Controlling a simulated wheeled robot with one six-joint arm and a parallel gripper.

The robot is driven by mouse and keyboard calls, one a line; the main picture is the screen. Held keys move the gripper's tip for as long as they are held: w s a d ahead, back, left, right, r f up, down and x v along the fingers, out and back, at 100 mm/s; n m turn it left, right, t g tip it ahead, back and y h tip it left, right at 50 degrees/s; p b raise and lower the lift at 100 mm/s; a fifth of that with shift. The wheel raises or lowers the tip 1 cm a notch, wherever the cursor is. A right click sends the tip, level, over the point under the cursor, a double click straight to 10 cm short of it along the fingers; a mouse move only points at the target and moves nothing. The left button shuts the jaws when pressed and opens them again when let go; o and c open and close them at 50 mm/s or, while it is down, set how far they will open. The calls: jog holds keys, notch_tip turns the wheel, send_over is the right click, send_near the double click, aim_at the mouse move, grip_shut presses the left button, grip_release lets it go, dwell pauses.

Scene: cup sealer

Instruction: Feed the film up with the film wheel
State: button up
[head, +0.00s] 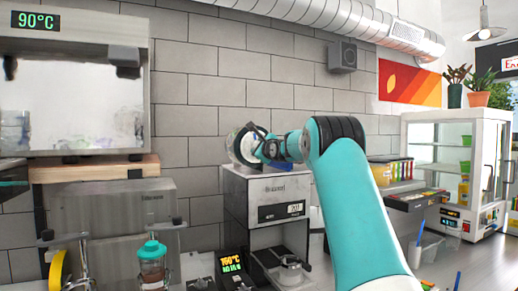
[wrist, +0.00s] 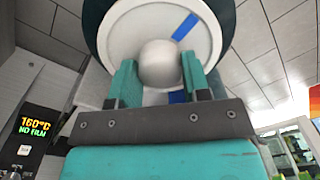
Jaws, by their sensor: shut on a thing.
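The film wheel (head: 236,146) stands at the top left of the steel cup sealer (head: 262,188) in the head view. In the wrist view the film wheel (wrist: 127,38) is a white disc with a dark rim, a blue stripe and a round pale knob (wrist: 159,62) at its front. My gripper (head: 260,147) reaches it from the right; in the wrist view its teal fingers (wrist: 159,72) are shut on the knob, one on each side. The sealer's display (wrist: 37,123) reads 160°C and NO FILM. My gripper hides part of the wheel in the head view.
A machine reading 90°C (head: 75,90) stands at the left, with a teal-capped bottle (head: 152,262) below it. A glass display cabinet (head: 455,165) stands at the right. A tiled wall (head: 270,80) is close behind the sealer.

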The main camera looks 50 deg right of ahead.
jog(key=o, duration=1.3)
jog(key=b+v, duration=0.9)
jog(key=v, duration=0.8)
jog(key=shift+s+a, duration=0.15)
